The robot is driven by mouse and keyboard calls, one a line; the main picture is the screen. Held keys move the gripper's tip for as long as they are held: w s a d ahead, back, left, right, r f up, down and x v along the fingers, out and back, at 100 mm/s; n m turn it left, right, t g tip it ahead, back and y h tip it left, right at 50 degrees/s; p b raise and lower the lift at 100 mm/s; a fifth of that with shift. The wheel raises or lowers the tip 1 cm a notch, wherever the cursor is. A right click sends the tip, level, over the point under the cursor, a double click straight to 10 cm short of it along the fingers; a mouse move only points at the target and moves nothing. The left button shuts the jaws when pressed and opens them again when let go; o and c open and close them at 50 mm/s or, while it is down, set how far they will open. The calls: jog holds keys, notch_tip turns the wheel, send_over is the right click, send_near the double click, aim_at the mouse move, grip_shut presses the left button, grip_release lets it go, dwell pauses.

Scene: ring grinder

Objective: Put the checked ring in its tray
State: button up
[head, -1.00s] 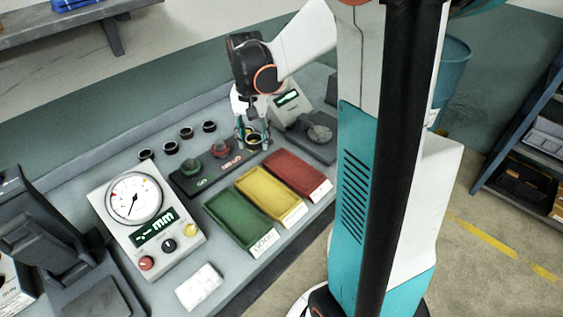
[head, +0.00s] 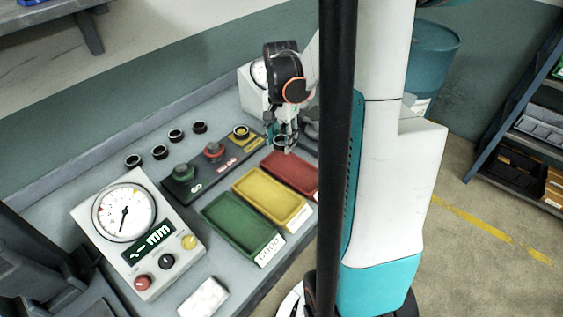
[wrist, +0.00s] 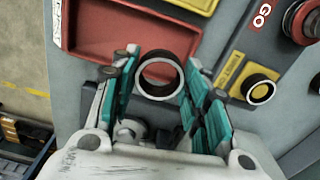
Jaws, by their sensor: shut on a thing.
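My gripper (head: 285,142) is shut on a ring (wrist: 160,76), dark with a pale rim, held between its teal fingertips. In the head view the held ring (head: 280,141) is small and partly covered by the fingers. The gripper is just behind the far end of the red tray (head: 294,172). In the wrist view the red tray (wrist: 100,50) lies just beyond the ring. The yellow tray (head: 270,197) and the green tray (head: 243,224), labelled GOOD, lie to its left in the head view. Which tray is for this ring is not marked on the ring.
A button panel (head: 220,167) with green, red and yellow buttons stands behind the trays. Several dark rings (head: 176,135) stand in a row on the bench behind it. A gauge box (head: 140,236) with a digital display is at the left. A white block (head: 203,298) lies in front.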

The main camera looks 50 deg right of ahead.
aim_at(281, 165)
notch_tip(281, 165, down, 8)
jog(key=shift+f+b, duration=0.1)
jog(key=shift+b, duration=1.05)
jog(key=o, duration=0.9)
jog(key=shift+f, duration=0.1)
jog(key=shift+c, duration=0.2)
jog(key=shift+o, duration=0.4)
notch_tip(281, 165, up, 12)
jog(key=p, duration=0.4)
jog(key=shift+r, duration=0.2)
